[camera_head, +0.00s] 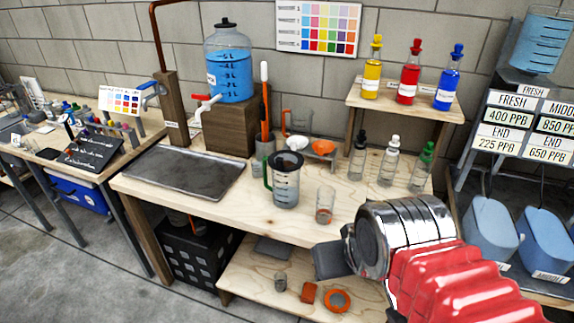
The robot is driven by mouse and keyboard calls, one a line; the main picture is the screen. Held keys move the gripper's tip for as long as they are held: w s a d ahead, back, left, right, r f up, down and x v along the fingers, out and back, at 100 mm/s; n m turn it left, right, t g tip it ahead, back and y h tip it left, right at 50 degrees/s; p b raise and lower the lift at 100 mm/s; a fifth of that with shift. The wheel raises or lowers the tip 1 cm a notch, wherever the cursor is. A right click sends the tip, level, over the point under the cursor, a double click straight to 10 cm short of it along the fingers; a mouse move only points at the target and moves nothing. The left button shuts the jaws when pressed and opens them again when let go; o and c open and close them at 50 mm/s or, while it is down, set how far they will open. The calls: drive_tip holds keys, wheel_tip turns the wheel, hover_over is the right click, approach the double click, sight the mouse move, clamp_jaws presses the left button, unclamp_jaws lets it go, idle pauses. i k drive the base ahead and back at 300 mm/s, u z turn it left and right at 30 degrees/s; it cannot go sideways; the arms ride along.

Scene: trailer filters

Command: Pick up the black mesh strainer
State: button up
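I cannot pick out a black mesh strainer for certain in the head view. A small round orange-rimmed piece (337,300) lies on the lower shelf, too small to tell whether it has mesh. My gripper (330,260) shows as a dark grey block at the end of my chrome and red arm, at the lower right. It appears in front of the bench's front edge, over the lower shelf in the picture. Its fingers cannot be made out clearly, and I see nothing held in it. My arm hides part of the bench's right end.
The wooden bench (240,195) holds a metal tray (185,172), a green-handled jug (286,188), a glass beaker (325,205), small bowls and several dropper bottles. A water jar (229,75) stands behind. A black crate (195,258) sits underneath. The bench's front middle is clear.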

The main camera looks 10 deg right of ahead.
sight(282, 160)
drive_tip(key=u, duration=0.05)
drive_tip(key=i, duration=0.5)
drive_tip(key=z, duration=0.35)
drive_tip(key=k, duration=0.85)
drive_tip(key=z, duration=0.6)
drive_tip(key=k, duration=0.5)
drive_tip(key=u, duration=0.3)
drive_tip(key=i, duration=0.8)
drive_tip(key=u, duration=1)
drive_tip(key=i, duration=0.55)
drive_tip(key=u, duration=0.35)
